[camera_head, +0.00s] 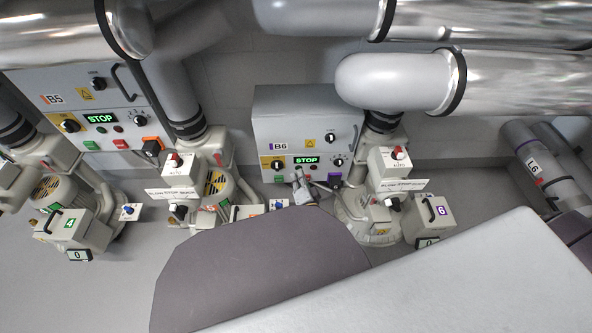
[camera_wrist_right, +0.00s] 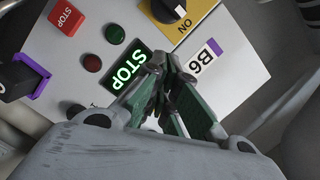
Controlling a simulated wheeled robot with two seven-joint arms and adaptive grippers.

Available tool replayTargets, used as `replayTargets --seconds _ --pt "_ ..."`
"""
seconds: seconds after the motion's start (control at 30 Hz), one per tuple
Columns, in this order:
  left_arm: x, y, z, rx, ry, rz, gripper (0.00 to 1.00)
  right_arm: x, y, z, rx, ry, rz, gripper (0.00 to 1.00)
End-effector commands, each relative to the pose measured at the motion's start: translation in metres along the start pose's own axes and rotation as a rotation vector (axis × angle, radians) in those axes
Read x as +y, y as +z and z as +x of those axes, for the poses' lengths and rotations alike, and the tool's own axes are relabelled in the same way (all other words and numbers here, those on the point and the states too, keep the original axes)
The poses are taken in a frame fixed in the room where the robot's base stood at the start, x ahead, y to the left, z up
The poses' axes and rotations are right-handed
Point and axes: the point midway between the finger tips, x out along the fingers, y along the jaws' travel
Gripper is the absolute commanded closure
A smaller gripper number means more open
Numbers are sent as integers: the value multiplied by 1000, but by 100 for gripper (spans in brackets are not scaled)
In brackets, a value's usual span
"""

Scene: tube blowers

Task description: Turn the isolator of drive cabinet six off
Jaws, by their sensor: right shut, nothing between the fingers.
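Drive cabinet B6 (camera_head: 305,108) is a grey box in the head view, named by its B6 label (camera_wrist_right: 205,57) in the right wrist view. Its isolator is a black rotary knob on a yellow plate (camera_head: 277,164), left of the green lit STOP display (camera_head: 306,160). In the right wrist view the isolator knob (camera_wrist_right: 167,9) is cut by the top edge, with ON printed beside it. My right gripper (camera_head: 299,177) is shut and empty in front of the panel, below and right of the isolator; its fingertips (camera_wrist_right: 163,62) overlap the display's edge. Contact cannot be told. My left gripper is not in view.
A red STOP button (camera_wrist_right: 67,17) and a black knob on a purple plate (camera_head: 334,180) are on the panel. Cabinet B5 (camera_head: 75,100) stands at left. A blower marked 6 (camera_head: 430,218) stands at right. Large pipes (camera_head: 400,80) pass above.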

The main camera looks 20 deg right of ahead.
Motion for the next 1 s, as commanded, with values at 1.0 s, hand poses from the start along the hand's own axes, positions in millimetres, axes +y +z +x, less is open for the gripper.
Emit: replayTargets --seconds 1.0 --pt "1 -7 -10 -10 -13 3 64 -4 4 -34 -20 -16 -22 70"
